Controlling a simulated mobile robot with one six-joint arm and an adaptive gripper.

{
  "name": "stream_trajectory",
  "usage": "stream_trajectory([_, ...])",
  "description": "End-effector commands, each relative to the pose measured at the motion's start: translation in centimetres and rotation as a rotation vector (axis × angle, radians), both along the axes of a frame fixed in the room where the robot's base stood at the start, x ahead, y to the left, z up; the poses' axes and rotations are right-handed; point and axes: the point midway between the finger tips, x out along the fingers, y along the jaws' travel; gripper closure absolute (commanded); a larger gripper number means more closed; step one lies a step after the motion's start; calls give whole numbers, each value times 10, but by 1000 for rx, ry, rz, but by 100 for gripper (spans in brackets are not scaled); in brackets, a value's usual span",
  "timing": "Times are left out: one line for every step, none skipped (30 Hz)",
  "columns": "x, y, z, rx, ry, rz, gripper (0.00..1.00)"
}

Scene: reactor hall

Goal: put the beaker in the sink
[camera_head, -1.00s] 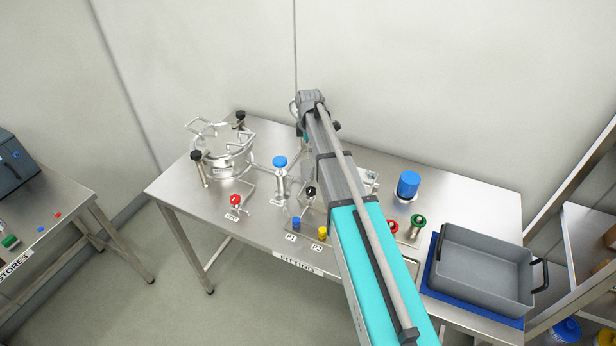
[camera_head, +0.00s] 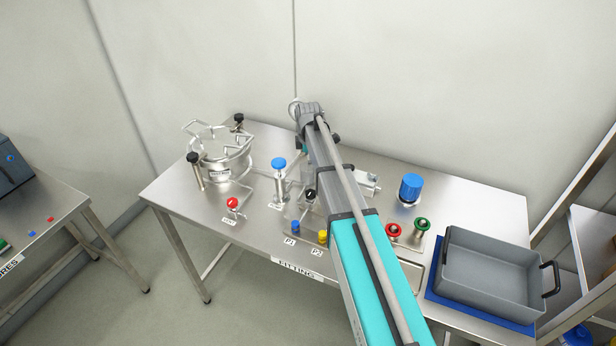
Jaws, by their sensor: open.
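I cannot make out a beaker for certain. A clear, glassy shape (camera_head: 295,208) stands on the steel bench by the P1 label, partly beside my arm, and I cannot tell what it is. No sink can be identified in this view. My arm reaches out over the middle of the bench, its far end near the back wall. My gripper is hidden behind the arm, so its fingers do not show.
Another table (camera_head: 45,215) stands left.

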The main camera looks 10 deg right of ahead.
Motion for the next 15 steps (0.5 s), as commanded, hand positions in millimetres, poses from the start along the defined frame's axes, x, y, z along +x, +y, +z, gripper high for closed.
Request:
stream_trajectory([0,0,0,0,0,0,0])
stream_trajectory([0,0,0,0,0,0,0])
stream_trajectory([0,0,-1,0,0,0,0])
stream_trajectory([0,0,-1,0,0,0,0])
stream_trajectory([0,0,-2,0,0,0,0])
stream_trajectory([0,0,-4,0,0,0,0])
stream_trajectory([0,1,-5,0,0,1,0])
stream_trajectory([0,1,-6,0,0,1,0])
stream_trajectory([1,1,-9,0,0,1,0])
stream_trajectory([1,1,-11,0,0,1,0])
stream_trajectory([1,1,-13,0,0,1,0])
stream_trajectory([1,1,-16,0,0,1,0])
stream_trajectory([1,1,-18,0,0,1,0])
stream_trajectory([1,2,-21,0,0,1,0])
stream_trajectory([1,2,-24,0,0,1,0])
